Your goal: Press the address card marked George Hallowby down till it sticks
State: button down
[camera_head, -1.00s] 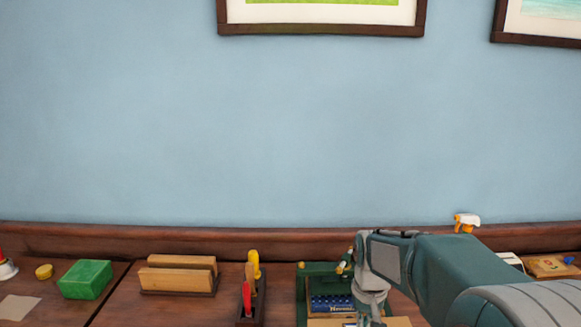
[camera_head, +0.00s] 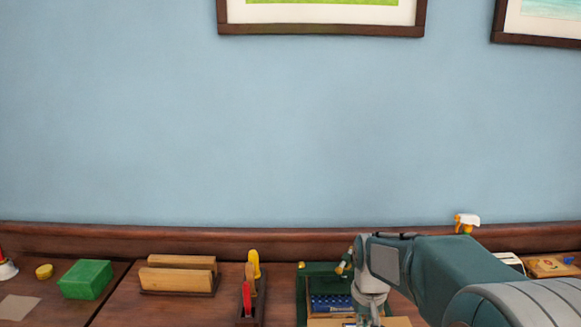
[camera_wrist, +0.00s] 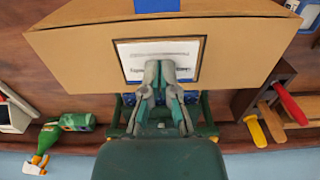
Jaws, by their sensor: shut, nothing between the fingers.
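In the wrist view, a white card (camera_wrist: 133,50) with a dark border lies on the face of a cardboard box (camera_wrist: 75,55). Some blue print shows on it, but I cannot read a name. My gripper (camera_wrist: 160,66) is shut and empty, its fingertips over the lower middle of the card and hiding part of it. I cannot tell whether the tips touch the card. In the head view only a strip of the box (camera_head: 325,322) shows at the bottom edge, and the fingertips are out of sight.
A green stand (camera_head: 302,290) with a blue item (camera_head: 330,302) is behind the box. A tool holder (camera_head: 250,319) with red and yellow handles, a wooden letter rack (camera_head: 178,275) and a green box (camera_head: 86,279) are to the left. A spray bottle (camera_head: 466,222) is at the back right.

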jog(key=shift+r, duration=3.5)
jog(key=shift+s+r, duration=0.2)
jog(key=shift+s, duration=0.1)
jog(key=s+r+t, duration=0.2)
jog(key=s+t, duration=0.3)
jog(key=s, duration=1.5)
jog(key=shift+s+r+t, duration=0.2)
jog(key=shift+r+t, duration=0.1)
